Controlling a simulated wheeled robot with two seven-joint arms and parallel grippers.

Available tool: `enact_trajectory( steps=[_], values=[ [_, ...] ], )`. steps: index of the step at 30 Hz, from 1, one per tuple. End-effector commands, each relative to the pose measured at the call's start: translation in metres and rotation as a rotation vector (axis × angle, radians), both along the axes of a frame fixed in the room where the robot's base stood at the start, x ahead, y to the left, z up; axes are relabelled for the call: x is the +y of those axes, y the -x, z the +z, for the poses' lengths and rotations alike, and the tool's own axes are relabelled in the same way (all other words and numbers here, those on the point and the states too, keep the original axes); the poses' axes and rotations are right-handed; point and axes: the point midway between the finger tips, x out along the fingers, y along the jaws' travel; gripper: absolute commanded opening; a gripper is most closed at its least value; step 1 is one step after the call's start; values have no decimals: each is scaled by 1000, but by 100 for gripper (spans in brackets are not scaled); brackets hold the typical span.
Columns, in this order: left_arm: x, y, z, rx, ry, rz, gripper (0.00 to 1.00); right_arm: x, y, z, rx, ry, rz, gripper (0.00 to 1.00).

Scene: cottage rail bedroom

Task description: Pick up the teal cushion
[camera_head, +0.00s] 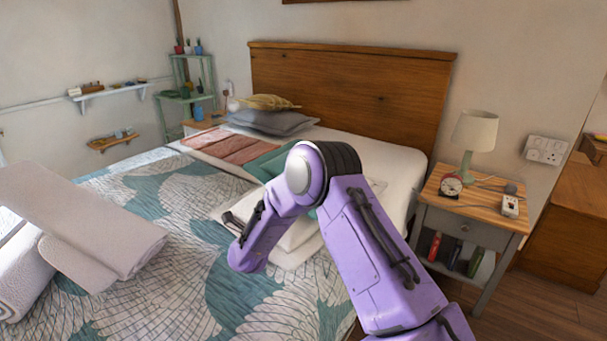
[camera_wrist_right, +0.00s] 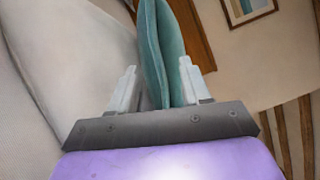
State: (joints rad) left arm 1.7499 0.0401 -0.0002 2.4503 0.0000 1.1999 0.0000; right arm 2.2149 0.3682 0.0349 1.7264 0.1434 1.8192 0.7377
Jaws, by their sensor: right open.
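The teal cushion (camera_head: 270,162) lies on the bed by the pillow end, partly hidden behind my right arm in the head view. In the right wrist view the teal cushion (camera_wrist_right: 172,50) is seen edge-on, standing upright in the picture. My right gripper (camera_wrist_right: 157,92) is open, with its two pale fingers on either side of the cushion's near edge. A gap shows on the left side; contact on the right finger cannot be told. My right gripper's fingers are hidden in the head view. My left gripper is not in view.
The bed (camera_head: 170,200) has a teal-and-white patterned cover. Grey pillows (camera_head: 275,122) and a yellow cushion (camera_head: 268,102) lie near the wooden headboard (camera_head: 350,90). A folded pale blanket (camera_head: 90,225) is at left. A bedside table (camera_head: 468,215) with a lamp (camera_head: 474,132) stands at right.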

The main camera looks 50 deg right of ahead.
Motion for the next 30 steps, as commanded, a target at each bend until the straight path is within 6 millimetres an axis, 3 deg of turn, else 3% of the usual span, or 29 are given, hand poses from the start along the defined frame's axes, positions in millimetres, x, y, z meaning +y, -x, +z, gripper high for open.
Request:
enact_trajectory(
  steps=[12,20,24,25,30],
  values=[
    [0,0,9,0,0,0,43,-48,-39,6,1,-1,-1,48],
    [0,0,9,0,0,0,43,-52,-44,6,3,0,4,48],
    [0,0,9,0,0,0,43,-52,-43,6,2,1,4,5],
    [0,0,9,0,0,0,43,-51,-43,6,3,0,4,0],
    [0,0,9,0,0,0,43,-51,-43,5,2,-1,3,0]
  ],
)
